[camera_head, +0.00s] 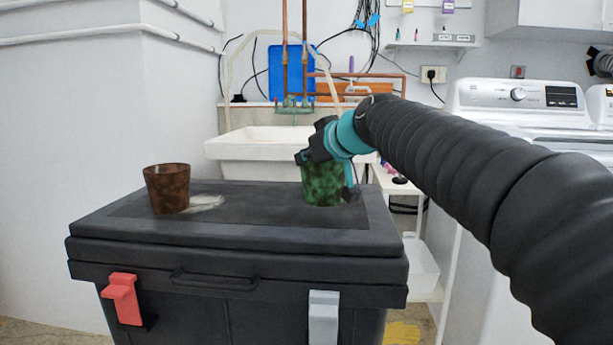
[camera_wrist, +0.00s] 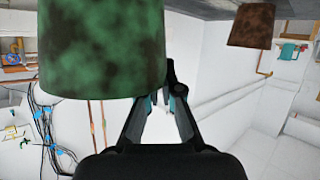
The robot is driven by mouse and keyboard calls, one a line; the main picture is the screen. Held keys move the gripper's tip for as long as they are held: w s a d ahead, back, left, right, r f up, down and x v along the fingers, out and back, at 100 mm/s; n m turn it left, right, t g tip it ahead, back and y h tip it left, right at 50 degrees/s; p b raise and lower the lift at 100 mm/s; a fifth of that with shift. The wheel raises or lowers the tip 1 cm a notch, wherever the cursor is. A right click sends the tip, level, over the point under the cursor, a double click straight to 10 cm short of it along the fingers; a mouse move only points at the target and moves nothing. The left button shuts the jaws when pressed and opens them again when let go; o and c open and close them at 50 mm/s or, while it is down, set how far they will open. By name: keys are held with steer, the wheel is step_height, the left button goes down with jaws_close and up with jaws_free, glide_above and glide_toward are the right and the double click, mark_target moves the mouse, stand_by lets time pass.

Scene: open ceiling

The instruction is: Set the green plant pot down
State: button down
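The green plant pot (camera_head: 324,185) is upright at the right part of the black box lid (camera_head: 250,237). Its base looks on or very close to the lid; I cannot tell if it bears weight. My gripper (camera_head: 335,158) is at the pot's upper right rim, one finger down its right side. In the wrist view, the green pot (camera_wrist: 100,45) fills the upper left. There my gripper (camera_wrist: 162,88) looks shut on the pot's wall, one finger beside its edge and the other partly hidden behind it.
A brown pot (camera_head: 168,188) stands at the lid's left, beside a pale patch (camera_head: 205,203). A white sink (camera_head: 262,142) is behind the box, and a washing machine (camera_head: 520,98) stands at the right.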

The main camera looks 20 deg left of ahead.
steer(key=shift+f+b, duration=0.45)
steer(key=shift+f, duration=1.35)
steer(key=shift+f, duration=0.2)
steer(key=c, duration=1.3)
jaws_free()
steer(key=shift+r, duration=0.1)
steer(key=v, duration=1.2)
